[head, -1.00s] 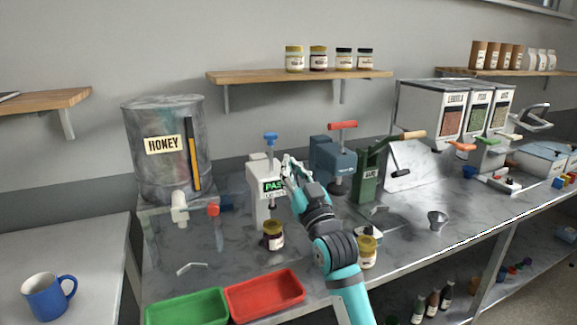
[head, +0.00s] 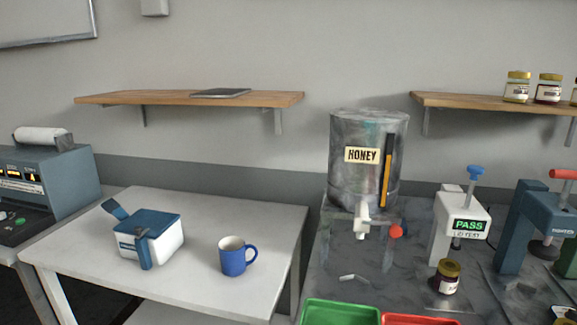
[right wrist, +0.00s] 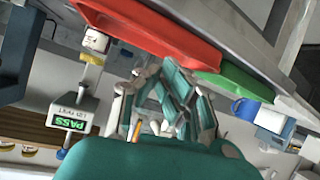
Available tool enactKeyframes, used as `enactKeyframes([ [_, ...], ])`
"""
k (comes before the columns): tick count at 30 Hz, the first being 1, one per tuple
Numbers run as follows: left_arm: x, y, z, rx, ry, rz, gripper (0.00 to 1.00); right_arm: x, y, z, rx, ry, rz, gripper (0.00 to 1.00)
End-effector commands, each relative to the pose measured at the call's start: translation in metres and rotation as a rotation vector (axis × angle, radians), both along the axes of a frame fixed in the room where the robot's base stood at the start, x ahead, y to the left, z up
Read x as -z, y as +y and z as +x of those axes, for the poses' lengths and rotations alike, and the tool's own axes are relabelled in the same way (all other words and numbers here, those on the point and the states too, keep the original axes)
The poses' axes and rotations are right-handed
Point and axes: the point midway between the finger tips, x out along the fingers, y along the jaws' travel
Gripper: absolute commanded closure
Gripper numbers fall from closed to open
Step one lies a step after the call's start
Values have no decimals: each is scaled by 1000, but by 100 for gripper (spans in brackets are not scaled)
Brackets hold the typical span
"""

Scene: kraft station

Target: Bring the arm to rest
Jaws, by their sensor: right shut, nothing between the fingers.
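My right gripper (right wrist: 168,92) shows in the right wrist view, its fingers drawn together with nothing between them. Beyond it in that view are the red tray (right wrist: 150,28) and the green tray (right wrist: 236,82). The white tester with its green PASS display (right wrist: 72,113) and a jar (right wrist: 96,41) are to the left of the fingers. No arm or gripper of mine shows in the head view. My left gripper is in neither current view.
In the head view, the honey drum (head: 368,185) stands on the dark bench, with the tester (head: 462,226) and a jar (head: 447,279) to its right. The white table (head: 90,264) holds a blue mug (head: 233,260) and a lidded box (head: 150,240).

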Motion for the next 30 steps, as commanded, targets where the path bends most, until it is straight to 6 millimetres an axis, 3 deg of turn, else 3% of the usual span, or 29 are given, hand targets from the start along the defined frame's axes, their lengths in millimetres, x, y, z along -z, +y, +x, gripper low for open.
enactKeyframes([
  [1, 0, 0, 0, 0, 0, 0, 60, 26, 12, -24, -15, 98, 2, 100],
  [3, 0, 0, 0, 0, 0, 0, 60, 53, 26, -55, -31, 219, 4, 100],
  [6, 0, 0, 0, 0, 0, 0, 60, 82, 41, -95, -49, 365, 5, 100],
  [12, 0, 0, 0, 0, 0, 0, 60, 116, 62, -165, -74, 590, 8, 100],
  [20, 0, 0, 0, 0, 0, 0, 60, 136, 81, -244, -98, 828, 12, 100],
  [24, 0, 0, 0, 0, 0, 0, 60, 176, 81, -230, -96, 834, 10, 100],
  [30, 0, 0, 0, 0, 0, 0, 60, 236, 83, -223, -99, 858, 9, 100],
])
